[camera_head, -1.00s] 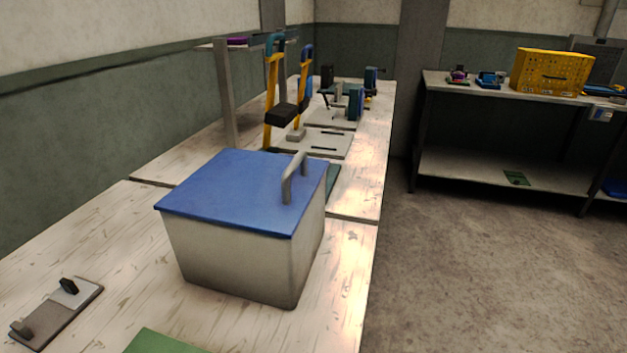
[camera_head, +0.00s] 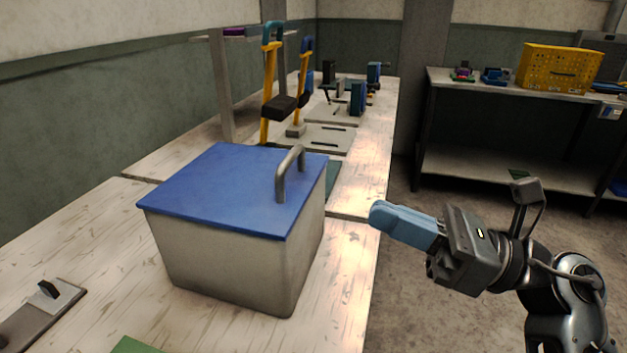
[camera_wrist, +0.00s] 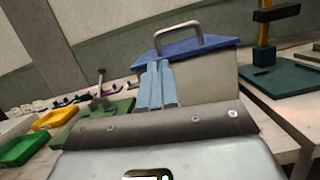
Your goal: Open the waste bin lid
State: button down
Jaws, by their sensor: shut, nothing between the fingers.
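The waste bin (camera_head: 235,262) is a whitish box on the wooden bench in the head view. Its blue lid (camera_head: 225,185) lies flat and closed on top, with a grey arched handle (camera_head: 288,172) near the right edge. My gripper (camera_head: 378,215) has light blue fingers, shut and empty. It is right of the bin, past the bench's front edge, apart from the handle and pointing left. In the wrist view the shut fingers (camera_wrist: 156,85) show in front of the bin (camera_wrist: 205,75), with the handle (camera_wrist: 177,36) above and slightly right of them.
A yellow and blue press-like device (camera_head: 275,90) stands behind the bin on the bench. A grey plate (camera_head: 40,315) lies at front left. A dark shelf (camera_head: 500,170) with a yellow crate (camera_head: 558,68) stands at back right. The floor between is clear.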

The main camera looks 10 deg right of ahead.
jog(key=w+a+r+n+p, duration=0.1)
jog(key=w+a+r, duration=0.1)
jog(key=w+a, duration=0.3)
jog(key=a, duration=0.3)
jog(key=shift+w+a+h+p, duration=0.25)
jog(key=shift+a+h+p, duration=0.1)
jog(key=shift+h+p, duration=0.05)
jog(key=shift+r, duration=0.2)
